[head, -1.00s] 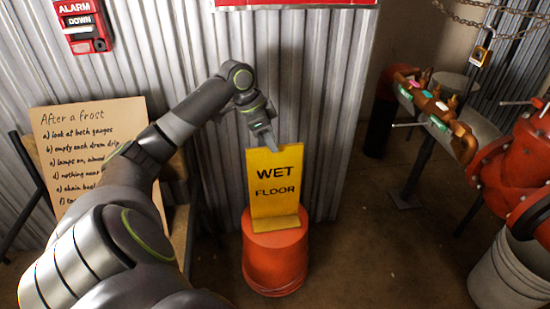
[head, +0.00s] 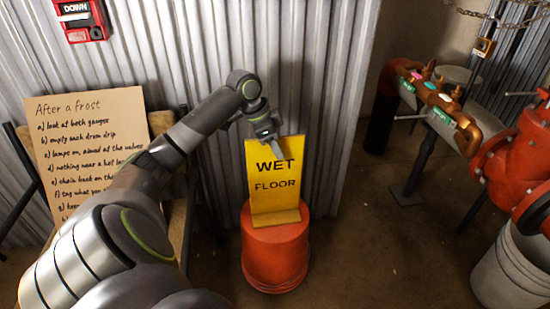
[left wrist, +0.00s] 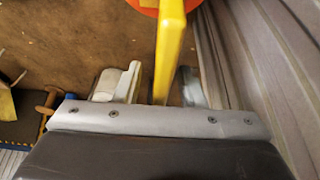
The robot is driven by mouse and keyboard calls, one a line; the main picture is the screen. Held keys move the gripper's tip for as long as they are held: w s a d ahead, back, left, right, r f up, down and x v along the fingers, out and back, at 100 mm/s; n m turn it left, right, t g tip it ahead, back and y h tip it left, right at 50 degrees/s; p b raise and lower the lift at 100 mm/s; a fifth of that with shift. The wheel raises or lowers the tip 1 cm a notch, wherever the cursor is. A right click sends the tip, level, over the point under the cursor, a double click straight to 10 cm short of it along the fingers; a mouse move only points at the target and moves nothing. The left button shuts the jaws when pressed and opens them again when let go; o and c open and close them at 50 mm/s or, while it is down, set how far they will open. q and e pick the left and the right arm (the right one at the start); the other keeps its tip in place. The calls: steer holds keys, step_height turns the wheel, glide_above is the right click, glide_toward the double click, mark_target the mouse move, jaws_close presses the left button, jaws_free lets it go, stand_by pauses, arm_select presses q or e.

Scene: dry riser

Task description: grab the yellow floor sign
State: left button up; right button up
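The yellow floor sign (head: 274,190) reads "WET FLOOR" and stands upright on an upturned orange-red bucket (head: 275,258) in front of the corrugated wall. My left gripper (head: 275,147) is at the sign's top edge, with one finger in front of its face. In the left wrist view the sign (left wrist: 170,45) runs edge-on between the two fingers of the gripper (left wrist: 158,88). The fingers are apart, with a gap between them and the sign. The far finger is hidden in the head view. My right gripper is not in view.
A handwritten board (head: 90,140) leans on a stand at the left. The corrugated wall (head: 310,100) is close behind the sign. Red pipework (head: 510,160) and a white bucket (head: 512,268) stand at the right. The floor between (head: 385,245) is clear.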

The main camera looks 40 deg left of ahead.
arm_select(q)
steer(key=shift+w+d+f, duration=0.15)
steer(key=shift+w+f, duration=0.05)
steer(key=shift+f, duration=0.4)
steer(key=shift+f+p, duration=0.25)
steer(key=shift+p, duration=0.3)
stand_by(0.5)
jaws_close()
stand_by(1.3)
